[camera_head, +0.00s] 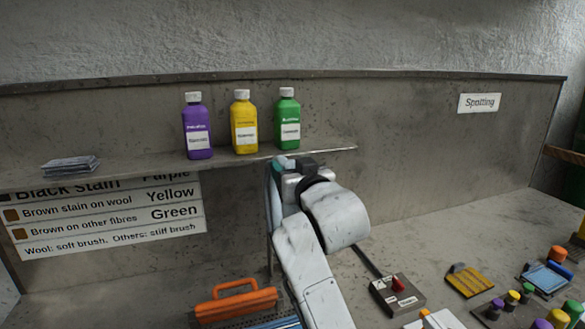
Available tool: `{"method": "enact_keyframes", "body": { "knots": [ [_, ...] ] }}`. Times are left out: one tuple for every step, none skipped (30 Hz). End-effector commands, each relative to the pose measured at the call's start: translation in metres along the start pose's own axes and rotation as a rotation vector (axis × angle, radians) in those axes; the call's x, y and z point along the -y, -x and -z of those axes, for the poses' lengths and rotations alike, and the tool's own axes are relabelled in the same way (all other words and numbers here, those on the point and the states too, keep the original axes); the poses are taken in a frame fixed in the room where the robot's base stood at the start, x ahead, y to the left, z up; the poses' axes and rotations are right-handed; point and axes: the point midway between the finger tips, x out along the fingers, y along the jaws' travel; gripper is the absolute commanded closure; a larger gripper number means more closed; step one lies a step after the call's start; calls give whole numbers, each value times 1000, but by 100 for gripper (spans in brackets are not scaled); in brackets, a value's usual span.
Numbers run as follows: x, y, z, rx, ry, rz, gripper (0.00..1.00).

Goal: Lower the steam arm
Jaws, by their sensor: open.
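A thin grey upright post (269,240) stands left of my white arm; it may be part of the steam arm, but I cannot tell. My gripper (296,165) is raised at the shelf's front edge, below the green bottle. It is open, but its fingers are mostly hidden by my wrist, and I cannot tell whether it touches the post. An orange handle (236,304) lies low at the left of my arm. A grey control box (384,299) with a red knob (398,284) sits on the bench to the right, with a dark rod running behind it.
The shelf (120,176) holds purple (197,128), yellow (244,124) and green (288,120) bottles and a stack of cards (70,166). A stain chart (110,219) hangs below. A yellow brush (470,281), a blue pad (547,278) and several coloured caps crowd the right. The back-right bench is clear.

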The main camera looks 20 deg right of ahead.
Motion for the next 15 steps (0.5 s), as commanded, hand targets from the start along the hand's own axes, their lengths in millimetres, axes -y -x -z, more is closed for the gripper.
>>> {"method": "enact_keyframes", "body": {
  "knots": [
    [0, 0, 0, 0, 0, 0, 37],
    [0, 0, 0, 0, 0, 0, 40],
    [0, 0, 0, 0, 0, 0, 44],
    [0, 0, 0, 0, 0, 0, 46],
    [0, 0, 0, 0, 0, 0, 49],
    [0, 0, 0, 0, 0, 0, 53],
    [0, 0, 0, 0, 0, 0, 56],
    [0, 0, 0, 0, 0, 0, 59],
    [0, 0, 0, 0, 0, 0, 63],
    [0, 0, 0, 0, 0, 0, 66],
    [0, 0, 0, 1, 0, 0, 68],
    [0, 0, 0, 1, 0, 0, 72],
    [0, 0, 0, 1, 0, 0, 75],
    [0, 0, 0, 1, 0, 0, 78],
    [0, 0, 0, 1, 0, 0, 82]
  ]
}}
